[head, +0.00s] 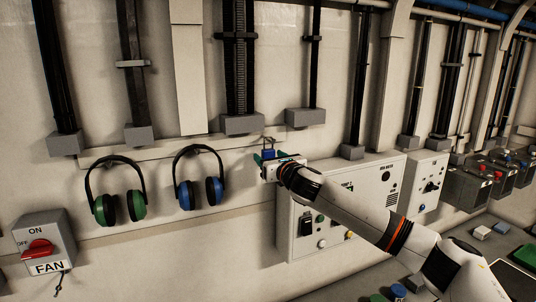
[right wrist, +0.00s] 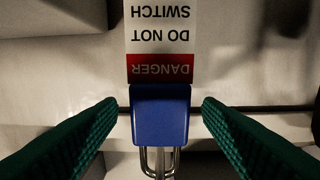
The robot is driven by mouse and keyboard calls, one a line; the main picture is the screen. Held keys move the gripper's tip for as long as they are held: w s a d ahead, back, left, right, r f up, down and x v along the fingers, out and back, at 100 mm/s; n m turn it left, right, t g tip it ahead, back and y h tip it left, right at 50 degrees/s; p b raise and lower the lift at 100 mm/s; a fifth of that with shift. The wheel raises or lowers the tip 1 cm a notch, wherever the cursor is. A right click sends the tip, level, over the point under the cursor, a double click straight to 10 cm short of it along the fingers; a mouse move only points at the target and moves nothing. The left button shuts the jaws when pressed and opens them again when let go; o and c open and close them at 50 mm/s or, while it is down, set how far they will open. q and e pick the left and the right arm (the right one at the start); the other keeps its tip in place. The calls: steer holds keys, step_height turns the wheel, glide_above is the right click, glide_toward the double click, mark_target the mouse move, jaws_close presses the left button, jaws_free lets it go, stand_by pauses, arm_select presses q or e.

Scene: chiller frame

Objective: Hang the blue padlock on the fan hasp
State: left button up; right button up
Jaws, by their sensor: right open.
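The blue padlock (right wrist: 160,115) sits between the two green fingers of my right gripper in the right wrist view, with a gap on each side. Its metal shackle points down in that view, and a white and red "DANGER DO NOT SWITCH" tag (right wrist: 161,40) is beside its body. In the head view my right gripper (head: 266,161) is open at the wall, around the small blue padlock (head: 268,153) below a rail. The fan switch box (head: 48,243) with a red knob (head: 37,250) is at the lower left. Its hasp is too small to make out clearly. My left gripper is not seen.
Green earmuffs (head: 118,206) and blue earmuffs (head: 199,190) hang on the wall between the fan box and my right gripper. A control cabinet (head: 300,243) stands right of the gripper, partly behind my arm. Grey conduit boxes (head: 242,124) are above.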

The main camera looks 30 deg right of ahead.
steer(key=shift+r, duration=0.1)
steer(key=shift+c, duration=1.2)
steer(key=shift+w, duration=0.1)
steer(key=c, duration=0.9)
steer(key=shift+r, duration=0.1)
steer(key=shift+r, duration=0.6)
steer(key=shift+s+b, duration=0.3)
steer(key=shift+b, duration=0.1)
steer(key=s+b, duration=0.1)
steer(key=s, duration=0.4)
steer(key=s+b, duration=0.2)
steer(key=s, duration=0.4)
steer(key=s+a+b, duration=0.1)
steer(key=s, duration=0.5)
steer(key=shift+s+b, duration=0.2)
steer(key=shift+b, duration=0.2)
